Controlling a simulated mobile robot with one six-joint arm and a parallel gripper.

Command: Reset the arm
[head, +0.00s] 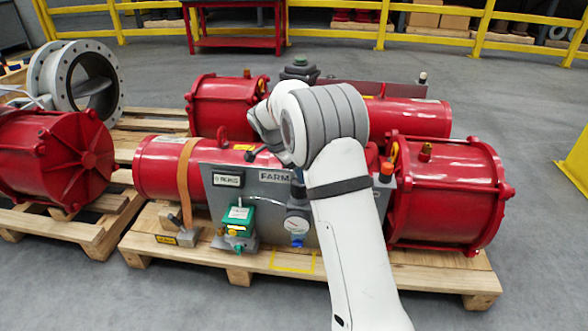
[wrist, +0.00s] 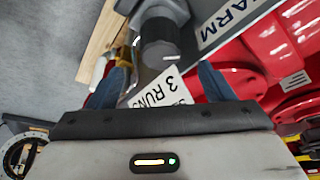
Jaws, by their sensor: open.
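My arm rises from the bottom of the head view and bends over the red valve actuator (head: 445,190) on its wooden pallet. My gripper is hidden behind the arm's joints there. In the wrist view my gripper (wrist: 161,82) is open, its two blue fingertips spread wide. A white label (wrist: 163,92) reading "3 RUNS" and a grey cylindrical part (wrist: 160,40) show between and beyond the fingers. I see nothing gripped. The grey front panel (head: 267,205) carries a "FARM" plate, a green device (head: 238,222) and a round gauge (head: 297,225).
A second red actuator (head: 228,105) lies behind, and another (head: 50,160) is on a pallet at left. A grey flanged valve (head: 78,78) stands behind that one. Yellow railings (head: 380,25) cross the back. The grey floor (head: 540,230) is clear at front right.

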